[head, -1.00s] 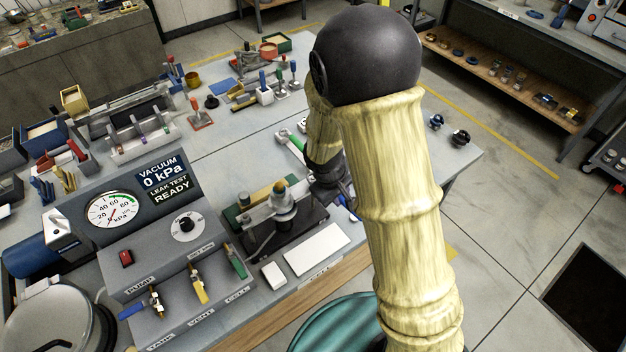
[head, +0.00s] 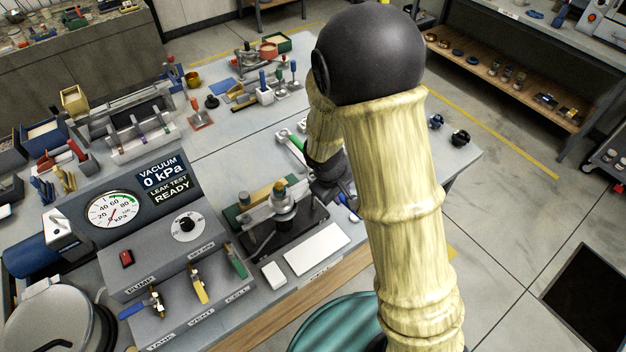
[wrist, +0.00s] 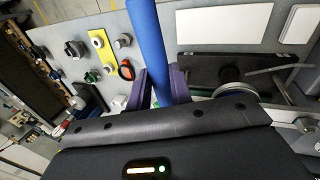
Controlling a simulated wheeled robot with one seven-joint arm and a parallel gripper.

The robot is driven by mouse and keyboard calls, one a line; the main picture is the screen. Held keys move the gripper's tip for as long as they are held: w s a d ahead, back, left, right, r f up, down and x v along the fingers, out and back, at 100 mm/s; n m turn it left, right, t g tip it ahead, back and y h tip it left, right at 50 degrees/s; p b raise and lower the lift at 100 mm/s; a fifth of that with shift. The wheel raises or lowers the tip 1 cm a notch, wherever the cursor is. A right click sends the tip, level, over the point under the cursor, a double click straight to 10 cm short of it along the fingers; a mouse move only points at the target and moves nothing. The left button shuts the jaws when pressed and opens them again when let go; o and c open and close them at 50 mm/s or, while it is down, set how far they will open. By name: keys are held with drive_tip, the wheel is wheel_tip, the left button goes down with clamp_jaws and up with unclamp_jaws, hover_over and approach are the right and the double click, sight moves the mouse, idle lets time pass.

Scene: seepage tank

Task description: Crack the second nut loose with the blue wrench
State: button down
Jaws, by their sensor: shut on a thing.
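My gripper (wrist: 157,90) is shut on the blue handle of the blue wrench (wrist: 148,35) in the wrist view. The handle runs up and away between the purple fingers; the wrench's working end is hidden. In the head view my gripper (head: 337,190) is beside the right end of the clamp fixture (head: 262,235), with a bit of the blue wrench (head: 349,203) showing below it. The fixture has a metal bar, a round knob stack and a brass-coloured top piece (head: 280,187). I cannot make out the second nut, nor whether the wrench is on it.
White slabs (head: 318,248) lie in front of the fixture. The control box (head: 180,250) with gauge and valves stands to its left. A green-handled wrench (head: 296,140) lies behind my gripper. Dark knobs (head: 460,138) stand at the table's right. The bench middle is mostly clear.

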drive_tip(key=shift+r, duration=0.4)
idle(0.8)
drive_tip(key=shift+r+p, duration=1.65)
drive_tip(key=shift+r, duration=0.4)
drive_tip(key=shift+f, duration=0.1)
drive_tip(key=w+d+f+m, duration=0.1)
drive_tip(key=d+f+m, duration=0.1)
drive_tip(key=f, duration=0.4)
drive_tip(key=w+d+f+m+g+b, duration=0.1)
drive_tip(key=d+f+m, duration=0.1)
drive_tip(key=f, duration=0.5)
drive_tip(key=w+d+f+m+g+b, duration=0.1)
drive_tip(key=d+f+m, duration=0.2)
drive_tip(key=f, duration=0.4)
drive_tip(key=shift+w+d+m+h, duration=0.1)
drive_tip(key=shift+w+m+h, duration=0.25)
drive_tip(key=shift+m+h, duration=0.05)
drive_tip(key=shift+r, duration=0.1)
